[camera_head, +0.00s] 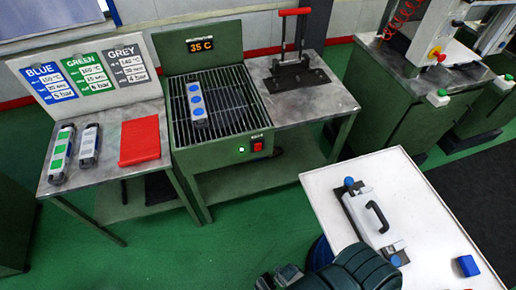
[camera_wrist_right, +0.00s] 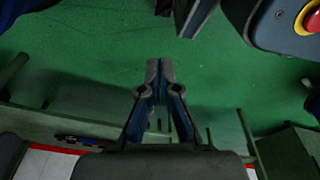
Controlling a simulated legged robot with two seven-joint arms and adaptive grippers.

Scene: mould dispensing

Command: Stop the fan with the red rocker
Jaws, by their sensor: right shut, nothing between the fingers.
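The red rocker (camera_head: 257,146) is on the front face of the green cooling station (camera_head: 219,166), under its grille, with a lit green lamp (camera_head: 242,150) left of it. The fan itself is not visible. A display (camera_head: 200,45) behind the grille reads 35 C. A grey mould with blue dots (camera_head: 197,103) lies on the grille. My right gripper (camera_wrist_right: 160,68) is shut and empty over green floor in the right wrist view, away from the rocker, which does not show there. Dark arm parts of mine show at the bottom of the head view. My left gripper is not identifiable.
A white table (camera_head: 350,225) with a handled tool and blue block (camera_head: 467,266) stands at front right. Green floor (camera_head: 240,220) is clear before the station.

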